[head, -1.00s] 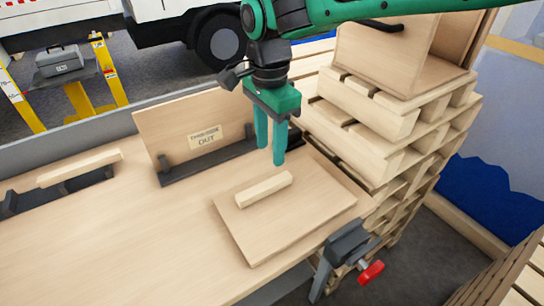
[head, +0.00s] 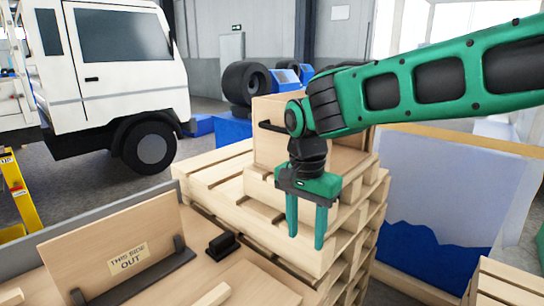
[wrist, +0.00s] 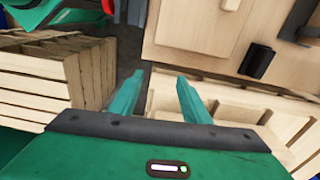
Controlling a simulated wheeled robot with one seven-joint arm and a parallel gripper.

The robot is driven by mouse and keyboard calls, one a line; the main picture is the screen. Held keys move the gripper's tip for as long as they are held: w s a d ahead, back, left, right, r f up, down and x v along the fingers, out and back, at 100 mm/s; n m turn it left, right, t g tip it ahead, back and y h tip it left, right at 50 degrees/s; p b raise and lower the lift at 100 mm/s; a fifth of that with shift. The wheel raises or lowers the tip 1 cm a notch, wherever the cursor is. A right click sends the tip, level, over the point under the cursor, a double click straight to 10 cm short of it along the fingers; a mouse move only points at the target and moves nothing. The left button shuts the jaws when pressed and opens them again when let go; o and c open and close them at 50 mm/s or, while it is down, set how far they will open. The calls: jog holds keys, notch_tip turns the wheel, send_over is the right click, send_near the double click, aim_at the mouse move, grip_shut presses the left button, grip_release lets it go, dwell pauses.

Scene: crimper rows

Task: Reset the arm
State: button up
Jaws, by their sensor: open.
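My gripper (head: 306,218) hangs from the green arm with its two fingers pointing down and apart, with nothing between them. In the head view it is in front of the pallet stack. In the wrist view my gripper (wrist: 160,98) is also open and empty, with pallet slats and a gap of grey floor beyond the fingers.
A wooden box (head: 270,150) with a dark handle stands on stacked pallets (head: 215,185). On the bench at the lower left, a panel marked "THIS SIDE OUT" (head: 90,245) stands in a dark holder. A small black block (head: 222,246) and a wooden bar (head: 213,296) lie nearby. A white truck (head: 100,70) stands behind.

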jog(key=s+d+f, duration=0.1)
jog(key=s+d, duration=0.3)
jog(key=d, duration=0.6)
jog(key=s+d+f, duration=0.1)
jog(key=s+d, duration=0.3)
jog(key=d, duration=0.5)
jog(key=s+d+f, duration=0.1)
jog(key=s+d, duration=0.3)
jog(key=d, duration=0.6)
jog(key=s+d+f+n, duration=0.1)
jog(key=s+d+f, duration=0.2)
jog(key=s, duration=0.7)
jog(key=shift+d+f+y, duration=0.15)
jog(key=shift+d+y, duration=0.25)
jog(key=shift+d, duration=0.6)
jog(key=shift+w+f, duration=0.25)
jog(key=shift+w, duration=0.3)
